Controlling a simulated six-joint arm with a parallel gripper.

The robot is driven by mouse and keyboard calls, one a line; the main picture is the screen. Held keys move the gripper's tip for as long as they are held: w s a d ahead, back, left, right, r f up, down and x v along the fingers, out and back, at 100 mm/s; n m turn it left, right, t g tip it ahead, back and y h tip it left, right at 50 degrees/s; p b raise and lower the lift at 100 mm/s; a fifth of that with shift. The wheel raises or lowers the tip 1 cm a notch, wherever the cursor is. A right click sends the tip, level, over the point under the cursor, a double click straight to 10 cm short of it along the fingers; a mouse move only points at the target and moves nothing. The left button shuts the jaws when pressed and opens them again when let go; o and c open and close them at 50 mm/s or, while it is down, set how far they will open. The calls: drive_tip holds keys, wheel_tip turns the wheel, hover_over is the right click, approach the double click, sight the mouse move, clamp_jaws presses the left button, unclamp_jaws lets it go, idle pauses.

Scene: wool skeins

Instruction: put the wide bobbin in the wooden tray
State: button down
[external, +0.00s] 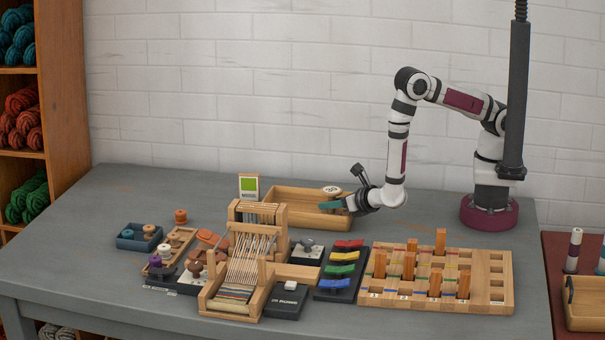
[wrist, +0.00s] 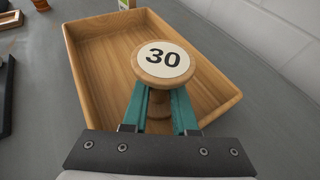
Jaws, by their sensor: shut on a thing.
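The wide bobbin (wrist: 163,62) is wooden with a white round label reading 30. My gripper (wrist: 161,98) has teal fingers, shut on the bobbin's narrower middle below its top disc. In the wrist view the bobbin is upright over the near part of the wooden tray (wrist: 90,80). I cannot tell whether its base touches the tray floor. In the external view the wooden tray (external: 283,192) stands at the back of the table, and my gripper (external: 332,204) is at its right end with the bobbin (external: 332,190). The tray shows no other thing inside.
A small loom (external: 250,262) stands in front of the tray. A pegboard (external: 435,280) with several wooden blocks is at the front right. A dark rack with coloured pieces (external: 342,268) lies between them. A green-faced card (external: 249,187) stands behind the loom.

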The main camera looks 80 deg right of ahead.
drive_tip(key=c, duration=0.7)
unclamp_jaws()
drive_tip(key=shift+f, duration=0.1)
